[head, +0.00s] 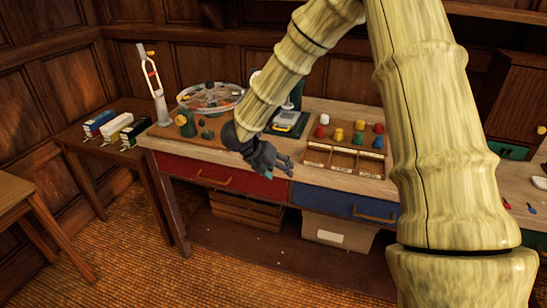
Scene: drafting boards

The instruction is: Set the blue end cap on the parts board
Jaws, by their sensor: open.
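A small blue cap (378,142) stands at the right end of a group of coloured caps, behind a wooden compartment tray (345,160) on the workbench. It looks upright and nothing holds it. My gripper (284,166) is dark grey, open and empty, above the bench's front edge, left of the tray and well apart from the blue cap. A brown board (160,132) with green and yellow pieces lies on the bench's left part, partly hidden by my arm. I cannot tell for sure which board is the parts board.
Red (324,118), yellow (338,135) and green (357,138) caps stand close to the blue one. A round glass-like dish (210,97) and a tall pale stand (155,85) are at the back left. My arm hides the bench right of the tray.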

